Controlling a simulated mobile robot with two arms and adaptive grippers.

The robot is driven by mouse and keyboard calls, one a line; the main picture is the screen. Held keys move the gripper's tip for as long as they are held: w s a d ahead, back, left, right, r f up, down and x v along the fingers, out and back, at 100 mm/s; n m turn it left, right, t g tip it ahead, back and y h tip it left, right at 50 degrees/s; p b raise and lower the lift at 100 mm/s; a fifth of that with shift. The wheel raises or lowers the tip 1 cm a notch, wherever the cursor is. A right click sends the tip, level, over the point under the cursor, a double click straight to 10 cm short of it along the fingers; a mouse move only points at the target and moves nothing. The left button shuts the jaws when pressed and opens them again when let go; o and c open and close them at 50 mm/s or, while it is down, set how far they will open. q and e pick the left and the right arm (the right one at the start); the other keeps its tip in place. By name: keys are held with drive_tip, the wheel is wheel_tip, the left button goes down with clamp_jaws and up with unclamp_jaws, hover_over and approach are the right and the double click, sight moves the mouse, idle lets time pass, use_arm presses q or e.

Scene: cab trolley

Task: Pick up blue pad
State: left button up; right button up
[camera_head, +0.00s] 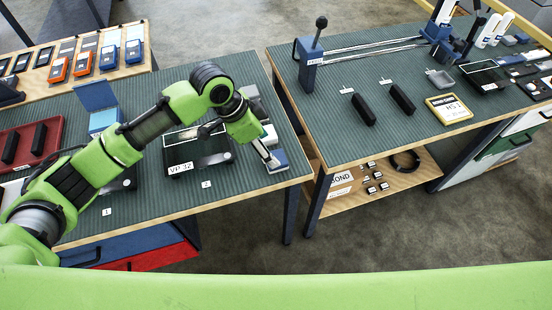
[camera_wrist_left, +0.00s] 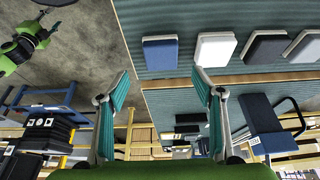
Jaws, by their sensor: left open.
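The blue pad (camera_wrist_left: 160,53) lies flat on the ribbed green table mat, at the left end of a row of pads in the left wrist view. In the head view the blue pad (camera_head: 281,158) is at the right edge of the left table, partly hidden by my gripper. My left gripper (camera_head: 270,163) is just over it. In the left wrist view my left gripper (camera_wrist_left: 161,78) has its two fingers wide apart with nothing between them, and the pad appears beyond the fingertips.
A white pad (camera_wrist_left: 215,48), a dark pad (camera_wrist_left: 265,48) and a light grey pad (camera_wrist_left: 303,46) lie in the same row. A black tray labelled VP 32 (camera_head: 213,161) is left of my gripper. A gap separates this table from the right bench (camera_head: 400,70).

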use_arm(q)
drive_tip(key=shift+p+x, duration=0.75)
drive_tip(key=shift+x, duration=2.6)
drive_tip(key=shift+a, duration=0.25)
drive_tip(key=c, duration=1.2)
